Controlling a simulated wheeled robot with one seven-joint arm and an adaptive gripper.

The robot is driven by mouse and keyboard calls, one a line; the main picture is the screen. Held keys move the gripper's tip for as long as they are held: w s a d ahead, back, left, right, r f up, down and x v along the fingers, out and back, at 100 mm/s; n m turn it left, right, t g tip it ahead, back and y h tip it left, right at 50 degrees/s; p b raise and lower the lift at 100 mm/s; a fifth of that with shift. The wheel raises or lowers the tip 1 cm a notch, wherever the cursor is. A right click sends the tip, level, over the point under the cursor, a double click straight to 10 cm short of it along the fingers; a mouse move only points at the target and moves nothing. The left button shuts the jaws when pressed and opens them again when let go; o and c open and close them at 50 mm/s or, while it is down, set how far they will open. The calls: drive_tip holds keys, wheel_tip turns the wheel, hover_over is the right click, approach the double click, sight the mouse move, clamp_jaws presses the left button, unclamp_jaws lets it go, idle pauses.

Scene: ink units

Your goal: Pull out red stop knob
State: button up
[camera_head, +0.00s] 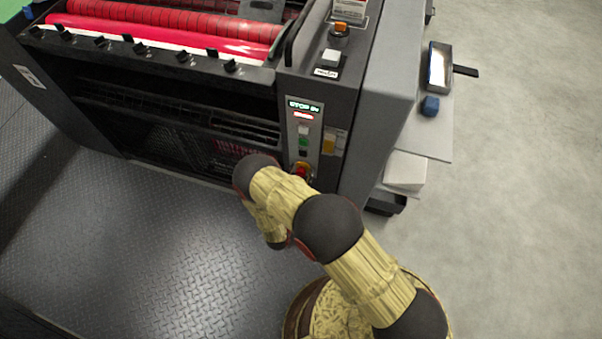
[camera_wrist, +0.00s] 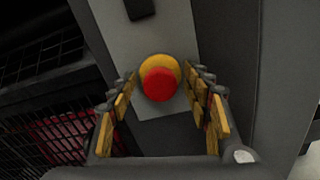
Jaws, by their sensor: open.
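The red stop knob (camera_wrist: 159,84) sits on a yellow base on a light grey panel, near the middle of the wrist view. My gripper (camera_wrist: 165,82) is open, with yellow-padded fingers to the left and right of the knob. The fingertips look apart from the knob; I cannot tell how deep they reach around it. In the head view my gripper is hidden behind my arm.
Above the knob are a dark button, a green button (camera_head: 303,141) and a lit display (camera_head: 304,106). A dark grille (camera_wrist: 60,125) lies left of the panel. A grey side table (camera_head: 432,135) with a blue object stands right. Treadplate floor (camera_head: 130,250) lies open in front.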

drive_tip(key=shift+w+d, duration=0.15)
drive_tip(key=shift+w, duration=0.25)
drive_tip(key=shift+c, duration=0.2)
drive_tip(key=c, duration=1.1)
clamp_jaws()
